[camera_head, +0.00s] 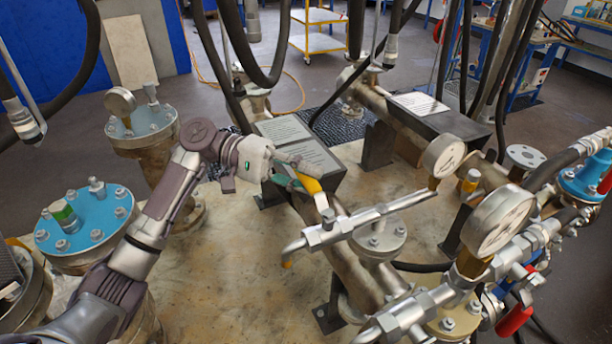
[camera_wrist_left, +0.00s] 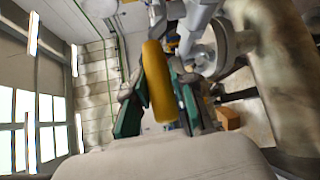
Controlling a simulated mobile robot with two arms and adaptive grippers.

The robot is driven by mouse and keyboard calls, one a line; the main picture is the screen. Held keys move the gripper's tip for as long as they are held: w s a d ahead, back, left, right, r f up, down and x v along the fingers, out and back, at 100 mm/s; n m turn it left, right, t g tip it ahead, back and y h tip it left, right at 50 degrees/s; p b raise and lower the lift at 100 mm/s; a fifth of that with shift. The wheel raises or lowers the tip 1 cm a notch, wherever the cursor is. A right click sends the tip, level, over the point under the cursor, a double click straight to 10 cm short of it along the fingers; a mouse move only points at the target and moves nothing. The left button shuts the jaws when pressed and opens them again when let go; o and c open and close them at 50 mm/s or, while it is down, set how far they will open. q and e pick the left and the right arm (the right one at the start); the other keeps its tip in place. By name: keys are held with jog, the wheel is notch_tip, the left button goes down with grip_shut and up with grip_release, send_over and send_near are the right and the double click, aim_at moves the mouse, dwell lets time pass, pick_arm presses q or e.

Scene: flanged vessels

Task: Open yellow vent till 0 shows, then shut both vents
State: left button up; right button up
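The yellow vent handle (camera_head: 309,185) sits on a silver valve (camera_head: 325,230) on the pipe assembly at the middle. My left gripper (camera_head: 292,180) reaches it from the left. In the left wrist view the yellow handle (camera_wrist_left: 160,82) lies between the two green-padded fingers (camera_wrist_left: 158,100), which appear closed on its sides. Two round gauges stand to the right, one smaller (camera_head: 444,156) and one larger (camera_head: 499,220); their readings are too small to tell. A red handle (camera_head: 514,318) shows at the lower right. My right gripper is not in view.
A blue-topped flanged vessel (camera_head: 95,215) and a grey-topped one (camera_head: 140,125) stand at the left. Hoses hang overhead. Printed sheets (camera_head: 284,129) lie on a dark stand. Bare tabletop (camera_head: 235,270) lies in front of the yellow handle's valve.

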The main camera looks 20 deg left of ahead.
pick_arm(q)
jog(key=o, duration=0.3)
jog(key=shift+w, duration=0.1)
jog(key=shift+o, duration=0.2)
jog(key=a+r, duration=0.1)
jog(key=a, duration=1)
jog(key=shift+w+a+r, duration=0.3)
jog(key=shift+w+a, duration=0.1)
jog(key=shift+w, duration=0.05)
